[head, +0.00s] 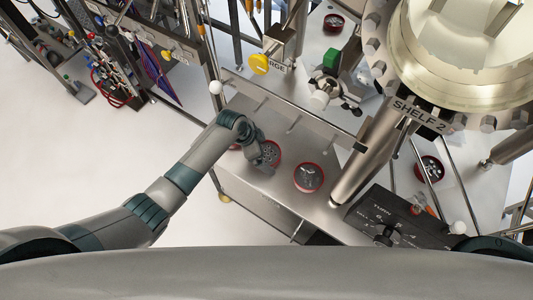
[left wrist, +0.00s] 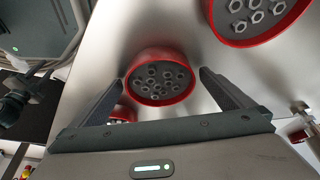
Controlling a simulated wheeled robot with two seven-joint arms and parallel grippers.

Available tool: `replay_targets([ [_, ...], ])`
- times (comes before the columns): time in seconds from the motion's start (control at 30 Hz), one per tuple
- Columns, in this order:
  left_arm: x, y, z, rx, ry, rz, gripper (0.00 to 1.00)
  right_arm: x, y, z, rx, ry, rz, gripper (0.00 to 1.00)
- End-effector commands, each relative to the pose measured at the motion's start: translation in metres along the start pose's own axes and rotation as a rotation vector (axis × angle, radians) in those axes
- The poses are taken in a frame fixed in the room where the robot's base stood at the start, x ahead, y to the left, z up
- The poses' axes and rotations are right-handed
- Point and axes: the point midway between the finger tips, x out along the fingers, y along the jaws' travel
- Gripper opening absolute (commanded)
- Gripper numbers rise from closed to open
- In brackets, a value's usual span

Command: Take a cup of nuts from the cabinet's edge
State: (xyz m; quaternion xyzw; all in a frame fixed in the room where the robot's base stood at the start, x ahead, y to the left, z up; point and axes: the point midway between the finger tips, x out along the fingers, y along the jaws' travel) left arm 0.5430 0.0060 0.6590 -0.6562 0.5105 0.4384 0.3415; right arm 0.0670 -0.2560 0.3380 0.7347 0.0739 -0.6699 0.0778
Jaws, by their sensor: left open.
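A red-rimmed cup of small grey nuts (left wrist: 158,80) stands on the steel top of the cabinet. It sits between the two fingertips of my open left gripper (left wrist: 160,76), with visible gaps at its sides. In the head view my left gripper (head: 262,158) partly covers this red cup (head: 274,150). A second red cup (head: 308,177) stands to its right, and in the left wrist view this cup with larger nuts (left wrist: 255,18) is cut off at the top right. A third red cup (left wrist: 123,112) is partly hidden behind a finger. My right gripper is not in view.
The cabinet top (head: 270,200) is bare in front of the cups. A rail with pegs (head: 290,125) runs behind them. A slanted metal column (head: 370,150) and a black dial panel (head: 395,222) stand to the right. A large chamber marked SHELF 2 (head: 455,60) overhangs there.

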Motion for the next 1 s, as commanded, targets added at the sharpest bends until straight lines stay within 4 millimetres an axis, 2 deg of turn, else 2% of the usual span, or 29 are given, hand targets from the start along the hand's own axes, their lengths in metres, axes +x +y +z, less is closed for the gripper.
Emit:
replay_targets([
  [0.13, 0.0, 0.0, 0.0, 0.0, 0.0, 0.0, 0.98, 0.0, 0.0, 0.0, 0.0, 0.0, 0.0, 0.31],
  [0.3, 0.0, 0.0, 0.0, 0.0, 0.0, 0.0, 0.57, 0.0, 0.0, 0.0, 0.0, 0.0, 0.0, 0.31],
  [0.37, -0.001, -0.001, -0.001, 0.0, 0.001, -0.001, 0.46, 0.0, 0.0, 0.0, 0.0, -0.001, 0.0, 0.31],
  [0.77, -0.004, -0.001, -0.003, 0.001, 0.002, -0.002, 0.46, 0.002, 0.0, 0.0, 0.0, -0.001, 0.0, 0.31],
  [1.0, -0.022, -0.001, -0.01, 0.004, 0.003, -0.003, 0.46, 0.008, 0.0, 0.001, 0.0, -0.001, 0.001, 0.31],
])
